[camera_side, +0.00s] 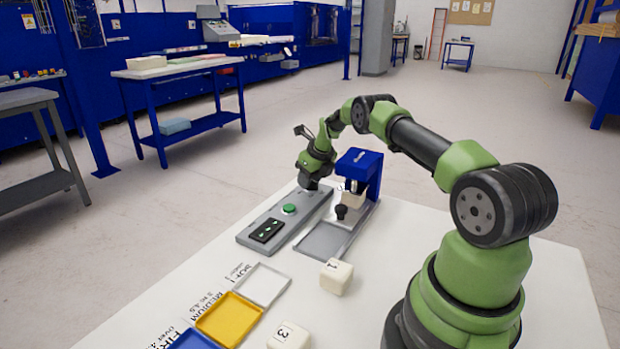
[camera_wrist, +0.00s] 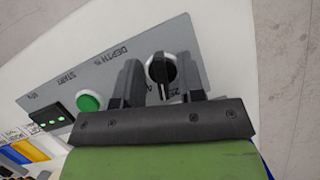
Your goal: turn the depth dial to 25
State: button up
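The depth dial (camera_wrist: 161,70) is a round black knob with a white pointer line, on a grey control panel (camera_side: 268,222) marked "DEPTH %". In the wrist view the pointer is toward the bottom of the picture, near a partly hidden "25"; its exact setting cannot be read. My gripper (camera_wrist: 160,82) is open, with one finger on each side of the dial; I cannot tell if either touches it. In the side view my gripper (camera_side: 309,184) is low over the panel's far end and hides the dial.
The panel also has a green button (camera_side: 289,209) and a black display (camera_side: 266,230). A blue press (camera_side: 360,168) holding a pale block (camera_side: 352,199) stands close right of my gripper. Numbered cubes (camera_side: 336,276) and white, yellow (camera_side: 228,319) and blue trays lie nearer.

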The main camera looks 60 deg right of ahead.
grip_shut()
jog(key=shift+n+y, duration=0.6)
jog(key=shift+n, duration=0.9)
grip_release()
jog(key=shift+r, duration=0.1)
jog(key=v, duration=0.9)
jog(key=shift+s+r, duration=0.25)
jog(key=shift+r, duration=0.1)
